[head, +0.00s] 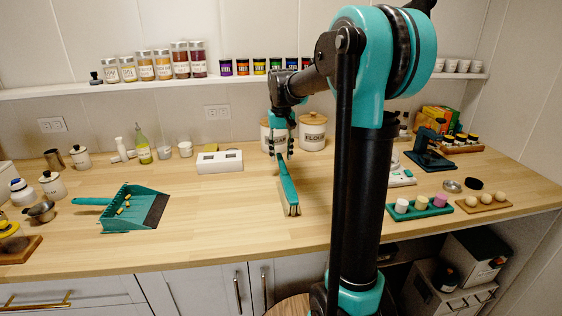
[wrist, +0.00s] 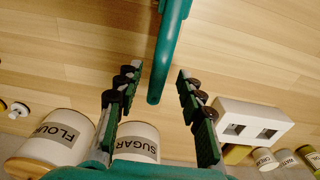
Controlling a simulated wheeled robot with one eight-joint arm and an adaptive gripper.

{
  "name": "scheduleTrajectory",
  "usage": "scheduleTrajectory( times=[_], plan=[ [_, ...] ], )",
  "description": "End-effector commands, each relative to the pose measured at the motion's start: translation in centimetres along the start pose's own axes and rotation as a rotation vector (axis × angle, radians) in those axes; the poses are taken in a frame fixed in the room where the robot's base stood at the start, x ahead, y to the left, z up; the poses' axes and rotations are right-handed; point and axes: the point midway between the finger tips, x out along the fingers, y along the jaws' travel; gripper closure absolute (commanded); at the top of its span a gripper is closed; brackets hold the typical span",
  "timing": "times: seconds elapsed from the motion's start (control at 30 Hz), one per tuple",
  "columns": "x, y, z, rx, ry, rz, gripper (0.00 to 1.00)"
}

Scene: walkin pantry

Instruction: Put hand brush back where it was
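The hand brush (head: 288,186) is teal with pale bristles at its near end. It appears to lie on the wooden counter, its handle pointing toward the back wall. My gripper (head: 280,152) is over the handle's far end. In the wrist view the handle (wrist: 170,45) runs down between the two spread fingers of my gripper (wrist: 157,75), with a gap on each side. A teal dustpan (head: 130,212) with several small yellow pieces in it lies on the counter to the left.
A white box with square openings (head: 219,162) stands left of my gripper. The flour canister (head: 312,132) and sugar canister (wrist: 136,142) stand behind it. A teal tray with cups (head: 420,208) is at the right. The counter between dustpan and brush is clear.

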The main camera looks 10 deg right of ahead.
Motion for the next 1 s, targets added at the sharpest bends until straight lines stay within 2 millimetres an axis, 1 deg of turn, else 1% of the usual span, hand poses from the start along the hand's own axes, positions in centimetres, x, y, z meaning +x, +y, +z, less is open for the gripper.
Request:
scheduleTrajectory(
  times=[0.03, 0.2, 0.3, 0.43, 0.63, 1.0],
  plan=[
    [-1.2, 0.0, 0.0, 0.000, 0.000, 0.000, 0.62],
    [-4.9, 0.0, 0.0, 0.000, 0.000, 0.000, 0.62],
    [-6.7, 0.0, 0.0, 0.000, 0.000, 0.000, 0.62],
    [-8.3, 0.0, 0.0, 0.000, 0.000, 0.000, 0.62],
    [-9.4, 0.0, 0.0, 0.000, 0.000, 0.000, 0.62],
    [-9.4, 0.0, 0.0, 0.000, 0.000, 0.000, 0.62]
  ],
)
